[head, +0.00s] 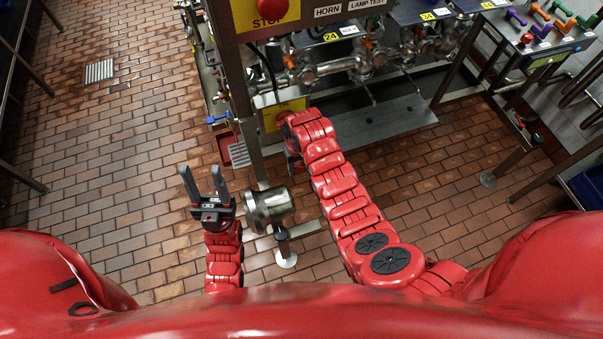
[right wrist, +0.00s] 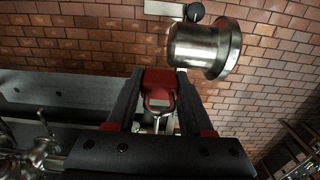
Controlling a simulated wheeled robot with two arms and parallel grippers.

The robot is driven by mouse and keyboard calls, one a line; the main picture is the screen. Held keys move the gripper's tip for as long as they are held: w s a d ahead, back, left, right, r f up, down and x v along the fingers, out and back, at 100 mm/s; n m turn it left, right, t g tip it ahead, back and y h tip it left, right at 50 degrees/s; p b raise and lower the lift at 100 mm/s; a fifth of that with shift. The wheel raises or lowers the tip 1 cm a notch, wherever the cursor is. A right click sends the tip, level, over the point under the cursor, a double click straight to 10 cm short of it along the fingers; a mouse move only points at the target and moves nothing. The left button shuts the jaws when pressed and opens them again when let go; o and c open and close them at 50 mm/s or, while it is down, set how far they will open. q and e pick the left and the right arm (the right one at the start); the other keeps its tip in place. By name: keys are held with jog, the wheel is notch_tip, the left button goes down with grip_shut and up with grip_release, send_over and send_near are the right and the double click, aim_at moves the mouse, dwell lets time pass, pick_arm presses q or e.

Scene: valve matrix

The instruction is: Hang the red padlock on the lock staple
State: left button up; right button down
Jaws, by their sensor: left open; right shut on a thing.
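The red padlock (right wrist: 157,79) shows in the right wrist view between the fingertips of my right gripper (right wrist: 159,74). The gripper is shut on its red body, and the grey shackle (right wrist: 160,104) points back toward the palm. Thin bright metal parts show behind the shackle; I cannot tell whether one is the lock staple. My left gripper (head: 202,172) is open and empty above the tiled floor.
A metal cylinder (head: 269,206) on a stand is close right of my left gripper; it also shows in the right wrist view (right wrist: 204,48). A red tray (head: 233,149) is beside the post. Pipes and valves (head: 372,55) fill the back. Floor at left is clear.

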jog(key=shift+w+a+f+b, duration=0.25)
jog(key=shift+w+b, duration=0.45)
jog(key=shift+b, duration=0.15)
jog(key=shift+w+a+f+b, duration=0.2)
jog(key=shift+w+b, duration=0.5)
jog(key=shift+b, duration=0.1)
jog(key=shift+w+a+f+b, duration=0.25)
jog(key=shift+w+b, duration=0.45)
jog(key=shift+b, duration=0.15)
jog(key=shift+c, duration=1)
grip_release()
jog(key=shift+r, duration=0.1)
